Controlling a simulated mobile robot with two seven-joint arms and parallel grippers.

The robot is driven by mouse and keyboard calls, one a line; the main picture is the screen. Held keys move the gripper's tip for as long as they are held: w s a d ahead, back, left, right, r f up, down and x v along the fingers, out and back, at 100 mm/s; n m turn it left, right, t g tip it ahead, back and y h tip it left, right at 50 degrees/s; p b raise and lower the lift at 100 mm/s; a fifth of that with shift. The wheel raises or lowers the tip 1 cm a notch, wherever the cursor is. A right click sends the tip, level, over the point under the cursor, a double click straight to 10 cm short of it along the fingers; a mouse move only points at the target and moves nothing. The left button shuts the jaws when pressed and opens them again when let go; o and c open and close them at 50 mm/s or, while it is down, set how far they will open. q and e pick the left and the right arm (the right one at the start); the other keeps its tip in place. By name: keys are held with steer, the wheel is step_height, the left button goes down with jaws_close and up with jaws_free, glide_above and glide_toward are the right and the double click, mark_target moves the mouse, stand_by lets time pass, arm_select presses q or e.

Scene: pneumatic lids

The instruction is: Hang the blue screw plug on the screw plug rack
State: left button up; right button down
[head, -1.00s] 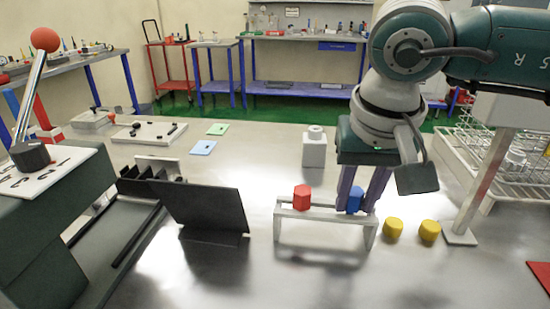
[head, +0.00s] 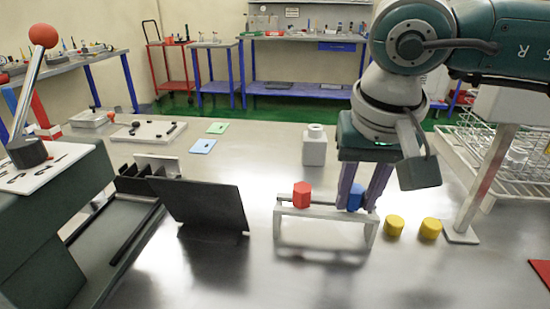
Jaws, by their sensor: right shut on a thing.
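The screw plug rack (head: 322,214) is a low white bench-like stand on the metal table, right of centre. A red screw plug (head: 302,195) sits on its left part. The blue screw plug (head: 355,197) is at the rack's right part, upright between the fingers of my right gripper (head: 361,205). The gripper points down and is shut on the plug. The fingers partly cover the plug, and I cannot tell whether it is seated in the rack. My left gripper is not in view.
Two yellow plugs (head: 393,225) stand right of the rack. A white block-like bottle (head: 314,147) stands behind it. A black tilted panel (head: 203,206) is to the left, and a post with a foot (head: 461,235) and a wire basket (head: 505,165) are at the right. The front table is clear.

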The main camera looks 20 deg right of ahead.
steer(key=shift+f+b, duration=0.3)
steer(key=shift+b, duration=0.1)
stand_by(0.4)
steer(key=shift+c, duration=0.6)
jaws_free()
steer(key=shift+r, duration=0.15)
steer(key=w+p+v, duration=0.1)
steer(key=p+v, duration=0.3)
steer(key=v, duration=0.2)
steer(key=shift+d+r+p, duration=0.3)
steer(key=shift+r+p, duration=0.1)
steer(key=shift+r, duration=0.05)
steer(key=shift+w, duration=0.1)
stand_by(0.6)
